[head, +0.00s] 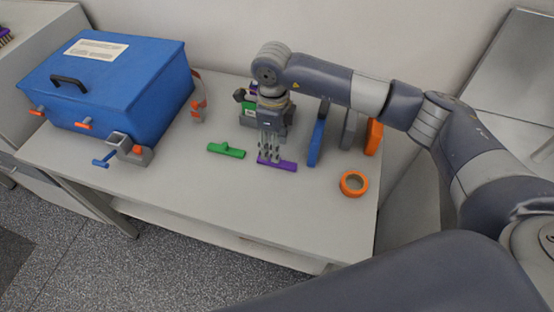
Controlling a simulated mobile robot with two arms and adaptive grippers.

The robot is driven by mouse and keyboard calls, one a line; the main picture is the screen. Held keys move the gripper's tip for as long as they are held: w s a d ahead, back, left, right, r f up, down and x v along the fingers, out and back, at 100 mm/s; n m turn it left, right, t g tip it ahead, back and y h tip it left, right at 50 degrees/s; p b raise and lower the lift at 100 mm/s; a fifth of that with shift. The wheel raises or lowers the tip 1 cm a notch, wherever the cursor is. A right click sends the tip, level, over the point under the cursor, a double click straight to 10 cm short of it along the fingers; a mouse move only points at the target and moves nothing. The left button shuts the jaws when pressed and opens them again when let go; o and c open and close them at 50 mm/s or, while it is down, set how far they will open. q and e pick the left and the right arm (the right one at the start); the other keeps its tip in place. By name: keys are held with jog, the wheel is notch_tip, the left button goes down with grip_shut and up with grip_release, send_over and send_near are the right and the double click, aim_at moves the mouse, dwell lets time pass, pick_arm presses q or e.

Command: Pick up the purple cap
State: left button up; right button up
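The purple cap (290,166) lies flat on the light grey table, a long thin piece near the table's middle. My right gripper (270,158) points straight down over its left part, and the fingertips hide some of it. The fingertips are at or very near the cap. I cannot tell whether they touch it or how far apart they are. My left gripper is not in view.
A green cap (227,150) lies left of the purple one. An orange ring (353,183) lies to the right. Blue (316,142), grey (350,129) and orange (374,136) upright pieces stand behind it. A large blue box (120,85) fills the table's left.

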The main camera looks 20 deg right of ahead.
jog(key=shift+s+f, duration=0.1)
jog(key=shift+f, duration=0.2)
jog(key=f, duration=0.1)
jog(key=f+p, duration=0.1)
jog(key=f, duration=0.1)
jog(key=f+p, duration=0.1)
jog(key=shift+s+d+f, duration=0.15)
jog(key=shift+s+d, duration=0.15)
jog(key=shift+s, duration=0.05)
jog(key=shift+f, duration=0.3)
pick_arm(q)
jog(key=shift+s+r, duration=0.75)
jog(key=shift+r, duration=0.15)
pick_arm(e)
jog(key=c, duration=0.9)
